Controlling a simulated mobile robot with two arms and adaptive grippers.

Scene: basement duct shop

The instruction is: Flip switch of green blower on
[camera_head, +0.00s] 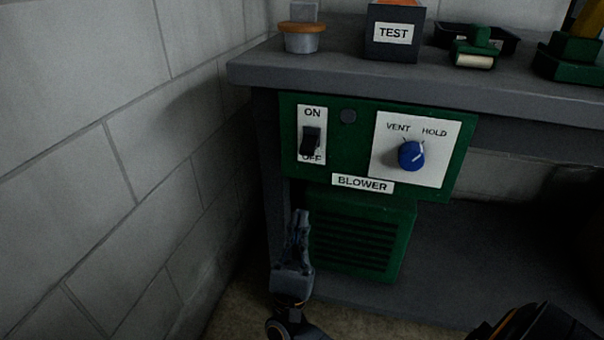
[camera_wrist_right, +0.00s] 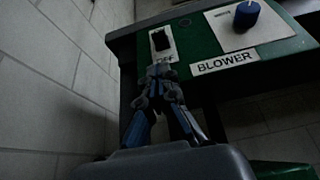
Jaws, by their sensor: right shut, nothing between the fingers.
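The green blower panel (camera_head: 360,165) is fixed under the front edge of the bench, with a label reading BLOWER. Its black switch (camera_head: 311,141) sits on a white plate marked ON above and OFF below; the lever is down, toward OFF. The switch also shows in the right wrist view (camera_wrist_right: 160,40). My right gripper (camera_head: 301,213) points up, below and a little left of the switch, apart from it. Its fingers are shut and empty; in the wrist view the fingertips (camera_wrist_right: 160,72) lie just below the switch plate. My left gripper is not in view.
A blue VENT/HOLD knob (camera_head: 411,154) sits right of the switch, with a small dark round lamp (camera_head: 348,116) between them. A vented green housing (camera_head: 360,240) hangs below. A block wall (camera_head: 110,150) stands close on the left. A TEST box (camera_head: 394,45) stands on the bench (camera_head: 345,70).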

